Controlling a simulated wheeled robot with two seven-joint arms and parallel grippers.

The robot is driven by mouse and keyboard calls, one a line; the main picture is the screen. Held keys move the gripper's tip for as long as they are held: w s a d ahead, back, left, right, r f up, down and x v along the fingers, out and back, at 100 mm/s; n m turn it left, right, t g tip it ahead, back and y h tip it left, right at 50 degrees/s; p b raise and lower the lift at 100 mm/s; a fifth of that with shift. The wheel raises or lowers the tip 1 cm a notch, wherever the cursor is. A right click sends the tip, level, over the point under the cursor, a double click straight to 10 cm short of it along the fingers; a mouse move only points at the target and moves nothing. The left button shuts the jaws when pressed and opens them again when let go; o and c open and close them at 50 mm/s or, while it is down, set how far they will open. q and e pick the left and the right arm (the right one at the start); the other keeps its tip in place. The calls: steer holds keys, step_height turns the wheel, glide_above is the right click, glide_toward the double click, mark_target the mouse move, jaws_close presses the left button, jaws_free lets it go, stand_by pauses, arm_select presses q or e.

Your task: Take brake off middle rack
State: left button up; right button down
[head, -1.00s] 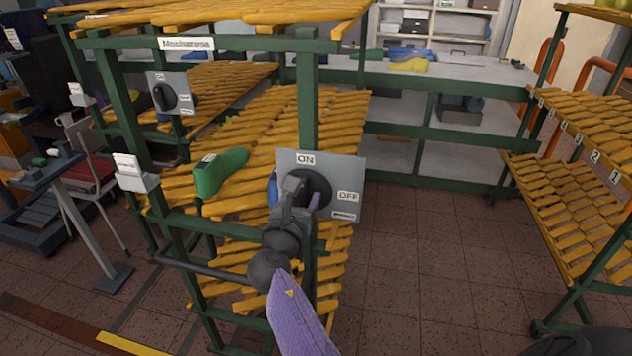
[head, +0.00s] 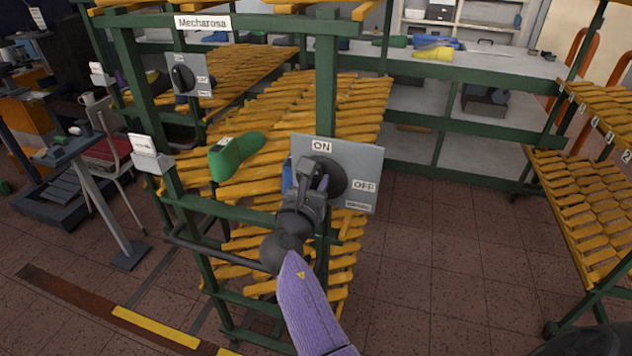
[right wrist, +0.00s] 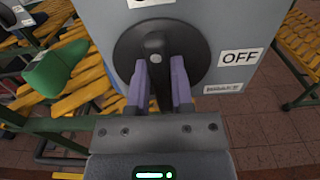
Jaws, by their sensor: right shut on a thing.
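The rack (head: 325,90) with the "Mecharosa" sign has green posts and yellow slatted shelves. On its near post is a grey brake panel (head: 362,160) with ON at the top and OFF at the right. The panel also shows in the right wrist view (right wrist: 215,25). Its round black knob (right wrist: 128,50) has a raised handle (right wrist: 155,62), which stands upright toward the ON label there. My right gripper (head: 313,188) is shut on this handle, with a purple finger on each side in the right wrist view (right wrist: 159,82). My left gripper is not in view.
A green shoe last (head: 235,155) lies on the rack's shelf. Another switch panel (head: 188,75) is on the rack behind. A yellow slatted rack (head: 585,200) stands at the right. Tiled floor (head: 460,270) is clear between the racks. A grey stand (head: 100,210) is at the left.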

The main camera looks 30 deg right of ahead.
steer(key=shift+m, duration=0.3)
steer(key=shift+s+d+m, duration=0.1)
steer(key=shift+s+m, duration=0.05)
steer(key=shift+m, duration=0.85)
steer(key=shift+s+d+f+m+b, duration=0.25)
steer(key=shift+m+b, duration=0.9)
steer(key=shift+m, duration=1.4)
steer(key=shift+f+m+b, duration=0.3)
steer(key=shift+m+b, duration=0.85)
steer(key=shift+m, duration=1.45)
steer(key=shift+s+d+f+m+b, duration=0.25)
steer(key=shift+m+b, duration=0.9)
steer(key=shift+m, duration=1.4)
steer(key=shift+w+a, duration=0.1)
steer(key=shift+a, duration=0.05)
